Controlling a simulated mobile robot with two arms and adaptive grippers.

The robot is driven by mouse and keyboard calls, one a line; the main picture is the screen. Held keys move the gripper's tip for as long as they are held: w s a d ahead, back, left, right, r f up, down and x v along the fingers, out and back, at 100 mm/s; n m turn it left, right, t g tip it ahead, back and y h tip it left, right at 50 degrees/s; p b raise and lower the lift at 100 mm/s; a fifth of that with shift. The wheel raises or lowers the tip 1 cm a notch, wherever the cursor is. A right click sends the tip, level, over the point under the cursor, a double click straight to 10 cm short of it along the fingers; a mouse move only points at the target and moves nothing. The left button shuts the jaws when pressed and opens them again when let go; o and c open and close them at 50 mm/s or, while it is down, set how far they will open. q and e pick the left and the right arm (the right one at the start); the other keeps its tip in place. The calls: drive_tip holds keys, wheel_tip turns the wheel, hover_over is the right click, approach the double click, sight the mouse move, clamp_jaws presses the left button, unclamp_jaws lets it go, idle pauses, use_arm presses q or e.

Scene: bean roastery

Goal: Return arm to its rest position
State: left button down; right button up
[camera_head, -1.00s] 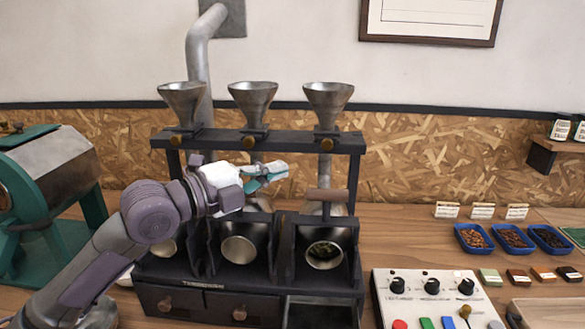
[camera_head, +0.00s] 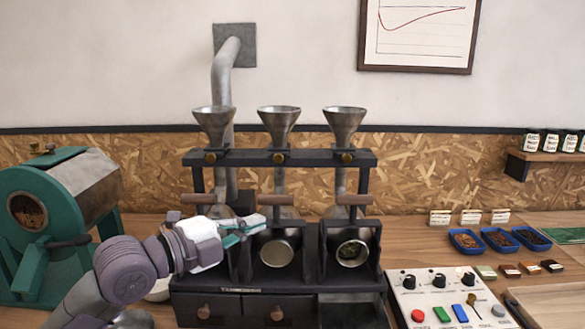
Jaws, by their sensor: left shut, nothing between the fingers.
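My left gripper (camera_head: 255,223) is in the middle of the view, reaching in from the lower left. Its fingers are shut with nothing between them. It is in front of the sample roaster (camera_head: 248,303), beside the middle drum (camera_head: 277,251), and hides the left drum. I cannot tell whether it touches the roaster. The right drum (camera_head: 352,251) holds some greenish beans. My right gripper is not in view.
Three metal funnels (camera_head: 279,122) stand on the roaster's rack. A teal drum machine (camera_head: 58,215) stands at left. At right are a control panel (camera_head: 450,298), blue bean trays (camera_head: 468,241) and small labelled cards (camera_head: 471,217). A shelf (camera_head: 545,158) holds jars.

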use_arm(q)
drive_tip(key=s+a+f+n+g+y, duration=0.1)
drive_tip(key=s+f+n+y, duration=0.35)
drive_tip(key=f, duration=0.85)
drive_tip(key=s+a+f+n+g+y, duration=0.1)
drive_tip(key=s+f+n+g+y, duration=0.1)
drive_tip(key=s+f+n, duration=0.8)
drive_tip(key=s+a+f+n+g+y, duration=0.3)
drive_tip(key=s+a+f+n, duration=0.2)
drive_tip(key=s+f, duration=0.3)
drive_tip(key=s+a+f+n+g+y, duration=0.25)
drive_tip(key=s+a+f+n, duration=0.3)
drive_tip(key=s+f, duration=0.35)
wheel_tip(320, 180, down, 26)
drive_tip(key=s, duration=0.1)
drive_tip(key=s+a+f+m+g+y, duration=0.1)
drive_tip(key=s+a+f+g, duration=0.1)
drive_tip(key=s+f, duration=1.3)
drive_tip(key=shift+s+a, duration=0.6)
drive_tip(key=shift+s, duration=0.1)
